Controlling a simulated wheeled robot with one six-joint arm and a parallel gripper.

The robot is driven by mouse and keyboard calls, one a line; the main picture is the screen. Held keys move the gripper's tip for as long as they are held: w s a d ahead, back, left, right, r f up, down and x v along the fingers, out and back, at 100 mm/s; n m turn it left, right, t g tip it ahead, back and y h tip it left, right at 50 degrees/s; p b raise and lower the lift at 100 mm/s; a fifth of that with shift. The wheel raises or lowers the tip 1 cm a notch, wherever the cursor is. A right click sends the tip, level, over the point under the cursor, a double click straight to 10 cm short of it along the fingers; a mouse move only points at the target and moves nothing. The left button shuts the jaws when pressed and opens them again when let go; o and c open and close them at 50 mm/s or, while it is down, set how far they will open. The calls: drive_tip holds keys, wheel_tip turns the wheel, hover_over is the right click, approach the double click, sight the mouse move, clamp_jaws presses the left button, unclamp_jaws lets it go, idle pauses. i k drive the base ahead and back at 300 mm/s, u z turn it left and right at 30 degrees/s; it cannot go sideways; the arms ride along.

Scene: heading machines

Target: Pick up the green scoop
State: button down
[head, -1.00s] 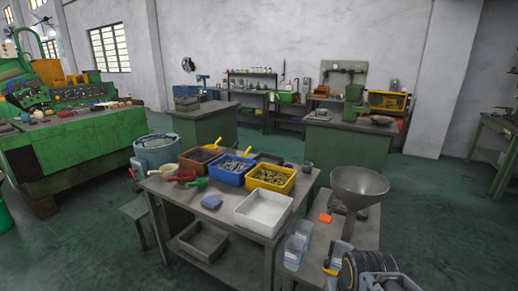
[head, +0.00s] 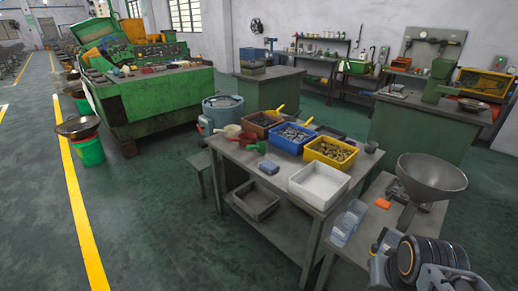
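The green scoop (head: 258,147) lies on the grey worktable (head: 246,184), near its left side. It is close to the front of the blue bin (head: 290,140), with the red scoop (head: 243,137) just behind and left of it. A cream scoop (head: 229,131) lies further left. The green scoop looks small from here, and whether it touches the bins or the red scoop cannot be told.
A metal funnel (head: 431,178) and clear containers (head: 346,224) stand on the right. A stool (head: 197,160) stands left. The floor (head: 160,225) at front left is clear.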

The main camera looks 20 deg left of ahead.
sight(256, 148)
drive_tip(key=u, duration=0.65)
drive_tip(key=i, duration=0.6)
drive_tip(key=u, duration=1.35)
drive_tip(key=i, duration=1.85)
drive_tip(key=z, duration=0.95)
drive_tip(key=i, duration=0.6)
drive_tip(key=z, duration=0.55)
